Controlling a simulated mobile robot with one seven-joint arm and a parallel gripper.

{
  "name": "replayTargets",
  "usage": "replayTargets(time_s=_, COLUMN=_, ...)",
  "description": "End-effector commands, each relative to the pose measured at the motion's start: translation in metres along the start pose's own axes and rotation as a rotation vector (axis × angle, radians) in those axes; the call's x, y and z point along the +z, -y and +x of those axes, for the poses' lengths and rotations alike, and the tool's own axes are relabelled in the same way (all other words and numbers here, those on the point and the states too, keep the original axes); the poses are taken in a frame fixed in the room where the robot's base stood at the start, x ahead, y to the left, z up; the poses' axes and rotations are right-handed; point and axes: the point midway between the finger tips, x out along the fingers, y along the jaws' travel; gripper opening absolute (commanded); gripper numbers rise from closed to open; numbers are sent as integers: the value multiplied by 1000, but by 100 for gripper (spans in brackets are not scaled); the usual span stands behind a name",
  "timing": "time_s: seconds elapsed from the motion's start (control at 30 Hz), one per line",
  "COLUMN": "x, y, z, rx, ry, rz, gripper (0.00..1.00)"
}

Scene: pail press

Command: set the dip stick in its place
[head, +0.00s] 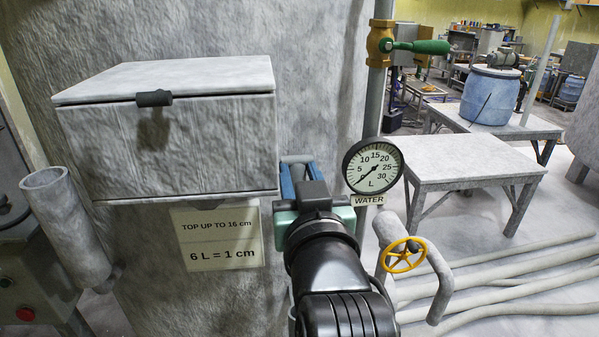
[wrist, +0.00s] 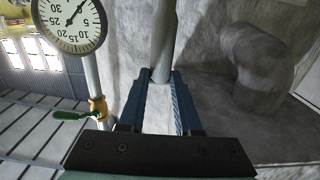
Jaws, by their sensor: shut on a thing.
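My gripper (head: 298,165) is in front of the rough grey column, right of the lidded box. Its blue fingers are partly hidden by my wrist in the head view. In the wrist view, my gripper (wrist: 161,76) is shut on a plain grey round rod (wrist: 163,42), which I take as the dip stick. The rod runs away beyond the fingertips, and its far end is out of view. In the head view the stick is not clearly visible. An open-topped grey tube (head: 68,228) leans at the column's left side; its inside is hidden.
The grey box (head: 170,145) with a closed lid and dark catch juts from the column above a sign (head: 218,240). A water gauge (head: 373,168), green-handled valve (head: 420,47) and yellow handwheel (head: 402,255) stand to the right. Hoses (head: 510,285) lie on the floor.

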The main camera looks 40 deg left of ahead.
Motion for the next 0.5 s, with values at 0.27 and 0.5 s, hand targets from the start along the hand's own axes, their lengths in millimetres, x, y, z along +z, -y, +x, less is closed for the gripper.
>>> replayTargets(time_s=0.27, x=18, y=0, z=0, rx=-1, ry=-1, rz=-1, gripper=0)
replayTargets(time_s=0.5, x=42, y=0, z=0, rx=-1, ry=-1, rz=0, gripper=0)
